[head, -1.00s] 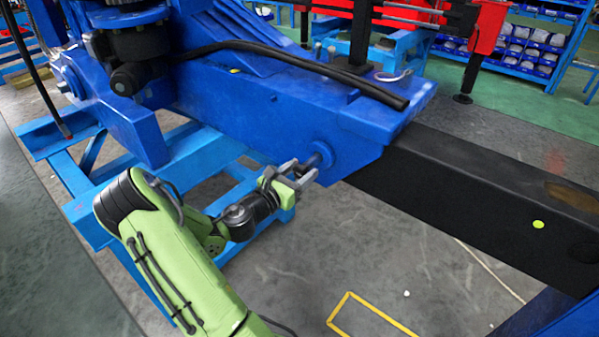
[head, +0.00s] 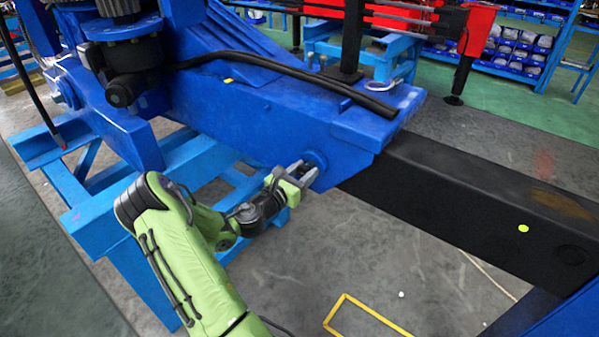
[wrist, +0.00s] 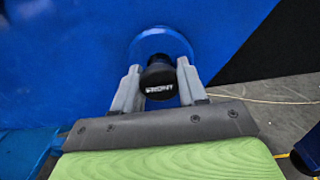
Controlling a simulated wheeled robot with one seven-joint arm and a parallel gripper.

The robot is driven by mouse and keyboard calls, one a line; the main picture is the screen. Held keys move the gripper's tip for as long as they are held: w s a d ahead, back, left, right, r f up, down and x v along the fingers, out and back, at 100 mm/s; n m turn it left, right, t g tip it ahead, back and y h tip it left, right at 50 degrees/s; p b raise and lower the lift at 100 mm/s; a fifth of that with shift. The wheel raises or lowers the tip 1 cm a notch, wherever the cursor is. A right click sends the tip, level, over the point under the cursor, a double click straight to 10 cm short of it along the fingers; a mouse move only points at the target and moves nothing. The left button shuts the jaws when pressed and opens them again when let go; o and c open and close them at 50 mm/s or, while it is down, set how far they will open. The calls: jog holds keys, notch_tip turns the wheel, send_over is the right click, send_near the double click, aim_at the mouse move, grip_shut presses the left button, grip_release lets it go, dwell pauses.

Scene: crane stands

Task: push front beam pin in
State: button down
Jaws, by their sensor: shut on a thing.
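The front beam pin (wrist: 159,82) has a dark knob with white lettering that appears to read "FRONT". It sits in a round blue boss (wrist: 163,42) on the side of the blue crane housing (head: 255,128). In the wrist view my gripper (wrist: 159,87) has one grey finger on each side of the knob and is shut on it. In the head view my gripper (head: 302,173) is at the housing's side, close to the boss (head: 315,160). The pin's shaft is mostly hidden behind the knob.
A black beam (head: 450,190) extends right from the blue housing. A light-blue support frame (head: 120,225) stands below the housing, left of and behind my arm. Yellow floor marking (head: 365,312) lies on open grey floor. Red equipment and blue shelves stand at the back.

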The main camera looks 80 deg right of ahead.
jog(key=shift+r, duration=0.1)
jog(key=c, duration=1)
grip_release()
jog(key=o, duration=0.3)
jog(key=shift+d, duration=0.2)
jog(key=shift+o, duration=0.2)
jog(key=shift+a, duration=0.1)
jog(key=v, duration=1.5)
jog(key=shift+a+p, duration=0.3)
jog(key=shift+p, duration=0.15)
jog(key=shift+w, duration=0.2)
